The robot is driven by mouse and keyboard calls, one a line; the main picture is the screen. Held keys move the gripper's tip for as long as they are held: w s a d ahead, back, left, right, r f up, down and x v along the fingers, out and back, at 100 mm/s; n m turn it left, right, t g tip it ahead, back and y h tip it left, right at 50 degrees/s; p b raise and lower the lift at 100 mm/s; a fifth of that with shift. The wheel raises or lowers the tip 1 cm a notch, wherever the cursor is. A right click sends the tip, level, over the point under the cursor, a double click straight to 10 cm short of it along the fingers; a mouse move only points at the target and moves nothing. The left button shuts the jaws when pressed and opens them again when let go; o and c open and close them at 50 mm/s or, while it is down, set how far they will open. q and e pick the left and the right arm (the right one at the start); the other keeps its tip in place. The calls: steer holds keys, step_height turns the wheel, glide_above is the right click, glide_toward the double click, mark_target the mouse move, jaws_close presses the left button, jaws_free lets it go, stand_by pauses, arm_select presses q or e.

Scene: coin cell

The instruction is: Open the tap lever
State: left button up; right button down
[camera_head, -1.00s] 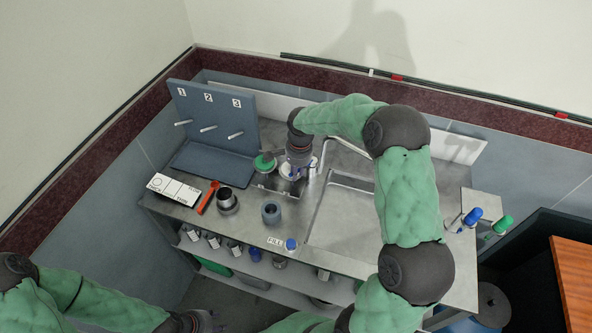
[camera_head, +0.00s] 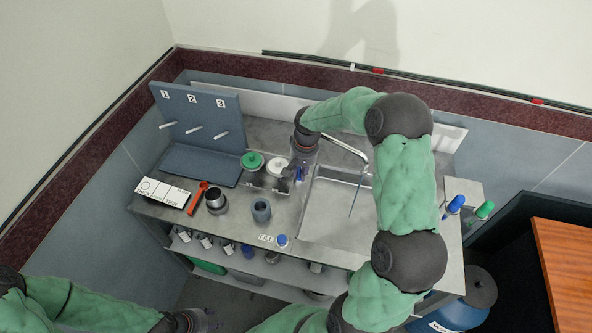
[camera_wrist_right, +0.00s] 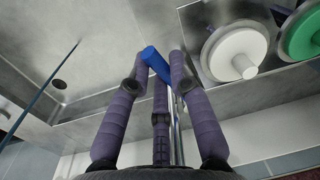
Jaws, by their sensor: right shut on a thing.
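The blue tap lever (camera_wrist_right: 155,62) lies between the fingers of my right gripper (camera_wrist_right: 158,70) in the right wrist view. My right gripper (camera_head: 299,178) is shut on it beside the sink in the head view, hiding most of the lever. The silver tap spout (camera_head: 345,147) reaches over the sink (camera_head: 325,205). A thin blue line like a water stream (camera_head: 356,195) runs below the spout's end. It also shows in the right wrist view (camera_wrist_right: 42,92). My left gripper (camera_head: 196,320) is at the bottom edge, away from the counter, its fingers unclear.
A green-topped item (camera_head: 252,161) and a white-topped item (camera_head: 276,167) stand left of my right gripper. A grey cup (camera_head: 261,210), a dark pot (camera_head: 216,200) and a red tool (camera_head: 198,197) are on the counter. A pegboard (camera_head: 200,118) stands behind.

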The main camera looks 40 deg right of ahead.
steer(key=shift+s+d+n, duration=0.15)
steer(key=shift+d+n, duration=0.1)
steer(key=shift+n, duration=0.15)
steer(key=c, duration=1.1)
jaws_free()
steer(key=shift+r, duration=0.1)
step_height(320, 180, up, 12)
steer(key=shift+s+d, duration=0.3)
steer(key=shift+d, duration=0.15)
